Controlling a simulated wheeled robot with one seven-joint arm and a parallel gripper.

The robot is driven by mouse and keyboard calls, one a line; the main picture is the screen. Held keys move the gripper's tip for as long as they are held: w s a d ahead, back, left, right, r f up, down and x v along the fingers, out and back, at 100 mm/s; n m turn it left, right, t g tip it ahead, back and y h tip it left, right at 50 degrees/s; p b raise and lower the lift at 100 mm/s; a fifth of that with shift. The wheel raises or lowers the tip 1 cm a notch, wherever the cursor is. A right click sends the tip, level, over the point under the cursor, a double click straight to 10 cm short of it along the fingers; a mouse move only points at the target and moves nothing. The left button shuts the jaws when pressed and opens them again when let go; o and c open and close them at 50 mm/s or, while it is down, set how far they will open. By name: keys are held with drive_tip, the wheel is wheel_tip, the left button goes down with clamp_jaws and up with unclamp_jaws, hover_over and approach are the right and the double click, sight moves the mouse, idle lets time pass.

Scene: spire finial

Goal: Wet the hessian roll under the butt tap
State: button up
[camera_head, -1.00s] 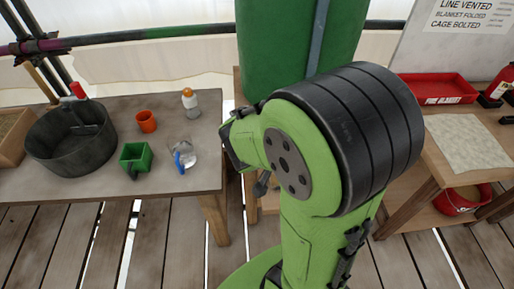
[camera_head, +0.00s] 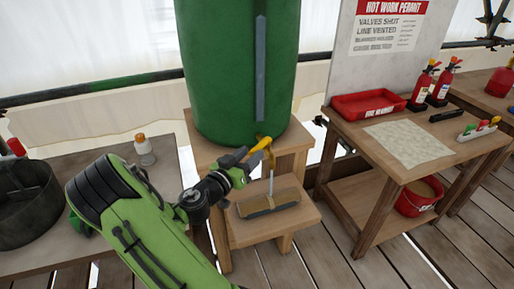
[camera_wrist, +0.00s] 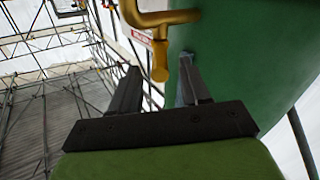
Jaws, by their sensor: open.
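The tall green butt (camera_head: 225,70) stands on a wooden stand in the head view. Its yellow tap (camera_head: 263,146) sticks out low at the front and shows close up in the wrist view (camera_wrist: 160,60). A thin pale stream runs down from the tap to the brown hessian roll (camera_head: 268,204), which lies on the low wooden step. The roll's front side looks darker than its top. My gripper (camera_head: 244,162) is at the tap, left of the stream. In the wrist view its two fingers are apart and empty, with the tap's spout showing between them; I cannot tell whether they touch.
At right, a wooden bench (camera_head: 345,143) bears a red tray (camera_head: 368,104), a pale blanket (camera_head: 408,145) and red extinguishers (camera_head: 420,88); a red bucket (camera_head: 415,200) stands below. A table with a dark tub (camera_head: 30,205) and bottle (camera_head: 144,150) is at left.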

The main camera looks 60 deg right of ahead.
sight(265, 141)
drive_tip(key=d, duration=0.5)
drive_tip(key=shift+s, duration=0.35)
drive_tip(key=shift+c, duration=0.4)
clamp_jaws()
